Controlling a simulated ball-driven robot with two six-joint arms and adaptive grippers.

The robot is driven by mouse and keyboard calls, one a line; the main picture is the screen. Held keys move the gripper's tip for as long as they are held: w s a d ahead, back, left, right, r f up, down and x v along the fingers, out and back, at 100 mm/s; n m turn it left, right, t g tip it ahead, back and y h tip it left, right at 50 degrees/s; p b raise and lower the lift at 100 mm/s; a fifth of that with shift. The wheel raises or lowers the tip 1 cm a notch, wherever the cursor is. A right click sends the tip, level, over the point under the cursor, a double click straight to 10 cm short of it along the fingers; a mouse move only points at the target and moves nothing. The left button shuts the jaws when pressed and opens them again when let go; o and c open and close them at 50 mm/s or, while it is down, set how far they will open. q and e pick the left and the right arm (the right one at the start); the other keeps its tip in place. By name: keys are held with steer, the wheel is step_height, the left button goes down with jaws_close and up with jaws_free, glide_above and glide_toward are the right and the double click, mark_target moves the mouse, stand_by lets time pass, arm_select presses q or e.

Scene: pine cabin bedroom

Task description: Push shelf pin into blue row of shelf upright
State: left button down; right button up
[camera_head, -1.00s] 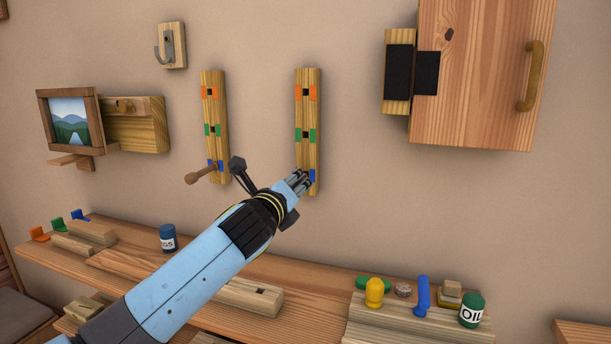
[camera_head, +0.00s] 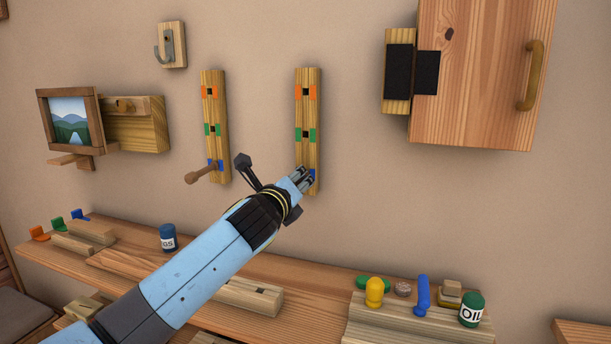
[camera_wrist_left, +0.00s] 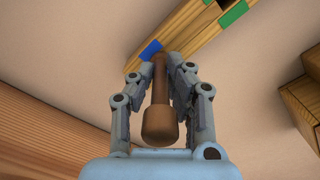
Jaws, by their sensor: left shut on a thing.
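My left gripper (camera_head: 303,178) is at the blue row near the foot of the right shelf upright (camera_head: 308,110). In the left wrist view my left gripper (camera_wrist_left: 170,85) is shut on a brown wooden shelf pin (camera_wrist_left: 160,110). The pin's knob points toward the camera and its far end meets the upright (camera_wrist_left: 190,38) beside a blue mark (camera_wrist_left: 150,50). How deep the tip sits is hidden. The left upright (camera_head: 216,110) has another pin (camera_head: 203,173) standing out of its blue row. My right gripper is not in view.
A workbench (camera_head: 330,290) below holds a grooved wooden block (camera_head: 250,296), a dark blue can (camera_head: 168,238), a blue-handled item (camera_head: 423,296) and a green oil can (camera_head: 471,309). A wall cabinet (camera_head: 480,75) hangs to the right.

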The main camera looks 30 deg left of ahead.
arm_select(q)
steer(key=c, duration=1.2)
jaws_free()
steer(key=shift+w, duration=0.1)
